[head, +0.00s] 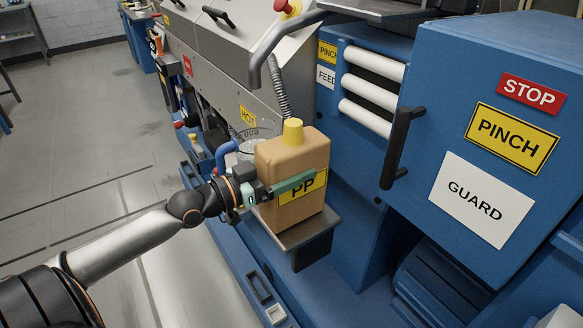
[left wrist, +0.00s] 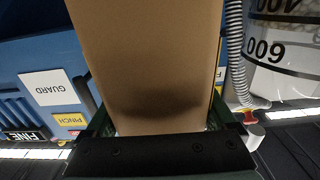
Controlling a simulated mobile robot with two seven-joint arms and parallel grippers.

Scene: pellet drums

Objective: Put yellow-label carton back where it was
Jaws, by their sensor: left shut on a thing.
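The yellow-label carton (head: 290,152) is a tan, box-shaped container with a yellow cap and a yellow label reading "PP". It looks upright, over a small grey ledge (head: 312,232); whether its base touches the ledge is hard to tell. My left gripper (head: 278,190) is shut on the carton, one green finger lying across its label side. The far finger is hidden behind the carton in the head view. In the left wrist view the carton (left wrist: 150,60) fills the space between both fingers. My right gripper is not in view.
A blue machine with a guard panel (head: 484,200) and a black handle (head: 400,148) stands right of the carton. A ridged hose (head: 280,88) hangs behind it. Open floor (head: 80,150) lies left.

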